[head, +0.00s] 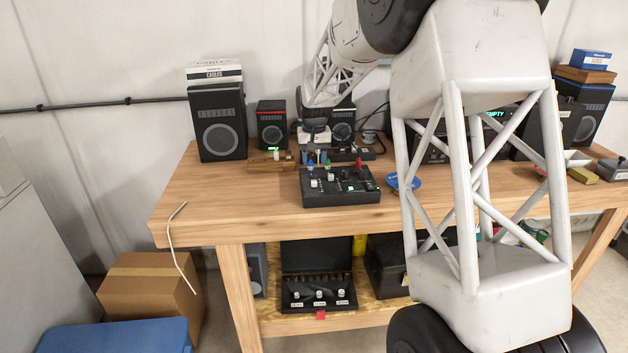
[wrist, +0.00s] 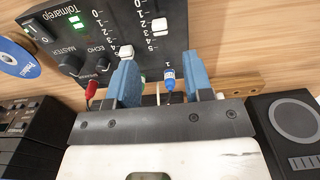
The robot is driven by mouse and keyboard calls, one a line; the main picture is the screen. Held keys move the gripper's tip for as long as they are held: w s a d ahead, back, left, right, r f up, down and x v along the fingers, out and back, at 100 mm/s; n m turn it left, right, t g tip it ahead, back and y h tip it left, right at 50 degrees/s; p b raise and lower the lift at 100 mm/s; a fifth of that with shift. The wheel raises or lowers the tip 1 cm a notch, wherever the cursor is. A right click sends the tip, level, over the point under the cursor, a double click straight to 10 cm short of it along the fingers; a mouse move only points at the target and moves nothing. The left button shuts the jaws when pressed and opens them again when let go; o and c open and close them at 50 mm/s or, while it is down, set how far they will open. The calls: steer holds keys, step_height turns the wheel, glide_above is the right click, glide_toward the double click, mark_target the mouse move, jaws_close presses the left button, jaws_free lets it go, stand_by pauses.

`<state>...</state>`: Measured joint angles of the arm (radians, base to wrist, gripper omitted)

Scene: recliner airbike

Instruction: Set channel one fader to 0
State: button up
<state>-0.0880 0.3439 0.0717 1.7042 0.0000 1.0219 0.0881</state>
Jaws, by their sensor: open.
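The black mixer (head: 340,190) lies on the workbench; its lettered face also fills the top of the wrist view (wrist: 75,30). The white channel one fader cap (wrist: 159,25) is in the right-hand slot there, well up its numbered scale; it is the left, nearer cap in the head view (head: 314,183). A second white cap (wrist: 126,52) sits in the slot beside it, close to a finger. My gripper (wrist: 148,68) is open with blue fingers apart and nothing held. It hangs over the mixer's back edge in the head view (head: 314,157).
A blue plug (wrist: 168,78) stands by the right finger and a red plug (wrist: 91,90) left of the fingers. A wooden block (head: 270,160) and speakers (head: 217,125) stand behind the mixer. A blue disc (head: 402,181) lies right of it. The bench in front is clear.

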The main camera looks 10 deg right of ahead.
mark_target(314, 181)
steer(key=shift+f, duration=0.1)
steer(key=shift+f, duration=3.8)
jaws_close()
